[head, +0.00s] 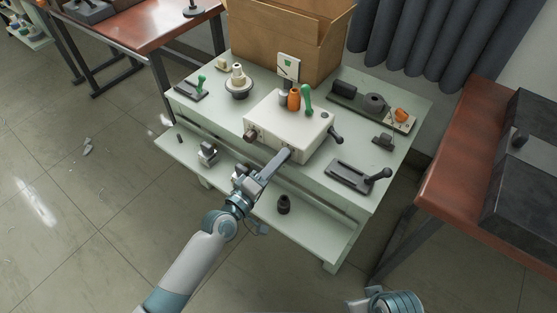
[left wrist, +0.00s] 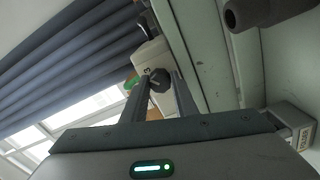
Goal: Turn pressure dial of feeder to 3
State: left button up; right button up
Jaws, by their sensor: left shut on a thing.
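The feeder (head: 288,122) is a white box on the pale green table, with orange and green parts on top. In the head view my left gripper (head: 288,154) reaches its front face, and the fingertips cover the spot they touch. In the left wrist view a dark round dial (left wrist: 159,80) on the white feeder face (left wrist: 152,55) sits between the fingertips of my left gripper (left wrist: 161,84), which is shut on it. A small dark mark shows beside the dial; the dial's setting is too small to read. My right gripper (head: 372,302) is only partly in view at the bottom edge.
A cardboard box (head: 285,40) stands behind the feeder. A black lever fixture (head: 352,177) lies to its right, and a rail with an orange knob (head: 372,105) lies behind that. Red-brown benches flank the table.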

pick_arm(q)
jog(key=shift+f, duration=0.1)
jog(key=o, duration=1.1)
jog(key=shift+s, duration=0.1)
jog(key=shift+c, duration=0.2)
